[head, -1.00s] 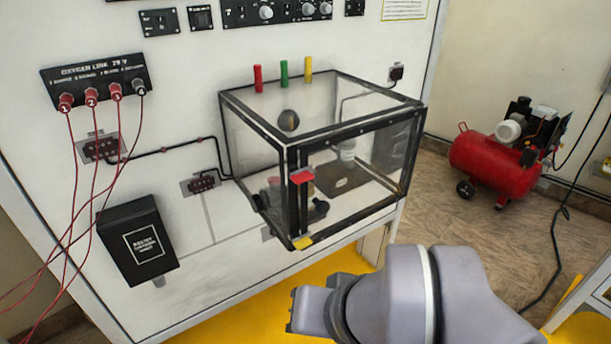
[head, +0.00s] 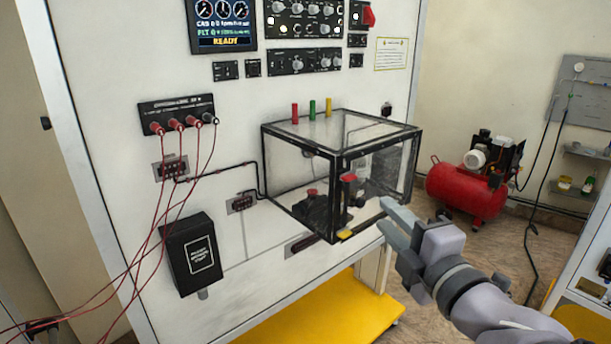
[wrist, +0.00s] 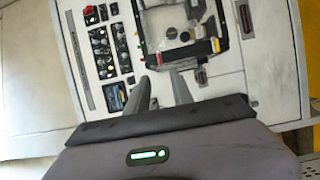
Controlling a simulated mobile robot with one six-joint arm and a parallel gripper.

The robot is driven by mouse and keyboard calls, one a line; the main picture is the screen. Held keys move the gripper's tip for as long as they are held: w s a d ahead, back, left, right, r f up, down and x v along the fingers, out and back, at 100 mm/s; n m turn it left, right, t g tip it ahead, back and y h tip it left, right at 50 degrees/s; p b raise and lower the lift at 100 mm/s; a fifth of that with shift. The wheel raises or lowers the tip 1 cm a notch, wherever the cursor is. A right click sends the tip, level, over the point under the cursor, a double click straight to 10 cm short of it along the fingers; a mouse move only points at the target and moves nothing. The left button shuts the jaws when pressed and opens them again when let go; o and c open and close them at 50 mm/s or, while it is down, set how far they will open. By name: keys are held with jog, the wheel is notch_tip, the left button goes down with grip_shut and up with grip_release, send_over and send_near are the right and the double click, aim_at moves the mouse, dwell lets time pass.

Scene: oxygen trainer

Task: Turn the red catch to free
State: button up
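I cannot tell the catch's exact turn position.
A red knob (head: 312,193) shows inside the box. Red, green and yellow pegs stand on top. Red cables (head: 165,215) hang at the left by a black box (head: 190,255). A red compressor (head: 466,190) stands at the right. A yellow platform (head: 335,312) lies below.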

jog(key=p, duration=0.9)
send_near(351, 180)
jog(key=w+r, duration=0.1)
jog(key=w, duration=0.1)
jog(key=x, duration=0.4)
jog(key=f+x, duration=0.1)
jog(key=x, duration=0.1)
jog(key=shift+a, duration=0.2)
jog(key=shift+w, duration=0.3)
grip_shut()
